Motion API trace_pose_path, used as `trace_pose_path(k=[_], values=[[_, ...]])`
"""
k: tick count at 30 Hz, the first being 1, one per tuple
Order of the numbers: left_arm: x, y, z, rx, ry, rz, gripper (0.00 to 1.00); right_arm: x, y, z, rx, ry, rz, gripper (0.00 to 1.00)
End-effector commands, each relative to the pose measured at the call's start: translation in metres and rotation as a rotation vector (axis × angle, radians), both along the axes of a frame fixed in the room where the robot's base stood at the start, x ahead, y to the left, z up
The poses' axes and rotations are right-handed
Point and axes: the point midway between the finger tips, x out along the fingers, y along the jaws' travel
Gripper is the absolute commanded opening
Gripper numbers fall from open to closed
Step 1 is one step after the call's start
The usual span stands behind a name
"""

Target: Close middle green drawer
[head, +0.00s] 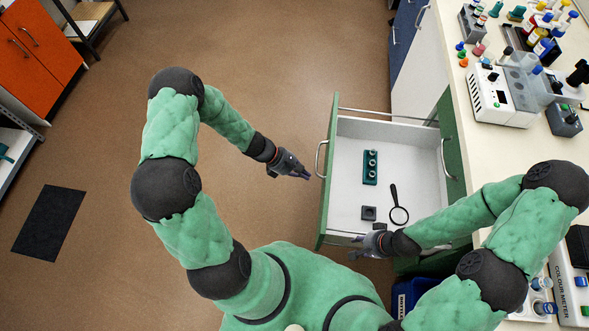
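The green drawer (328,170) is pulled out from the bench, its green front panel facing left with a metal handle (320,158) on it. Inside its white tray lie a teal block with round holes (370,167), a small dark square block (369,213) and a black magnifying glass (398,212). My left gripper (305,175) is in front of the drawer, a little left of the handle and apart from it. My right gripper (355,248) is at the drawer's near side, by its lower edge. The finger gaps of both grippers are too small to tell.
The bench top (470,140) on the right holds white instruments (490,95), bottles and racks. A blue bin (405,298) stands below the drawer in the picture. Orange cabinets (35,45) and a dark floor mat (48,222) are at left. The floor left of the drawer is clear.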

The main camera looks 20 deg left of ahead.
Motion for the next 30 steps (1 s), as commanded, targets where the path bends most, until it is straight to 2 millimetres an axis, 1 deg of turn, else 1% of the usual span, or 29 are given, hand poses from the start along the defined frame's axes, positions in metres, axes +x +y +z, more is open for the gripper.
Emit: trace_pose_path(k=[1,6,10,14,25,30], values=[[0.000,-0.008,-0.010,-0.002,0.002,-0.005,0.00,0.000,0.000,-0.006,0.000,0.000,0.000,0.34],[0.008,-0.030,-0.006,0.001,-0.002,-0.005,0.00,0.000,0.000,-0.011,0.000,0.000,0.000,0.34],[0.011,-0.039,-0.006,0.000,-0.001,-0.004,0.00,0.000,0.000,-0.013,0.000,0.000,0.000,0.34],[0.012,-0.043,-0.005,0.000,0.000,-0.003,0.00,0.000,0.000,-0.014,0.000,0.000,0.000,0.34],[0.012,-0.044,-0.005,0.000,0.000,-0.001,0.00,0.000,0.000,-0.013,0.000,-0.001,0.000,0.34],[0.020,-0.048,-0.005,0.000,0.000,-0.003,0.00,0.000,0.000,-0.013,0.000,-0.001,0.000,0.34]])
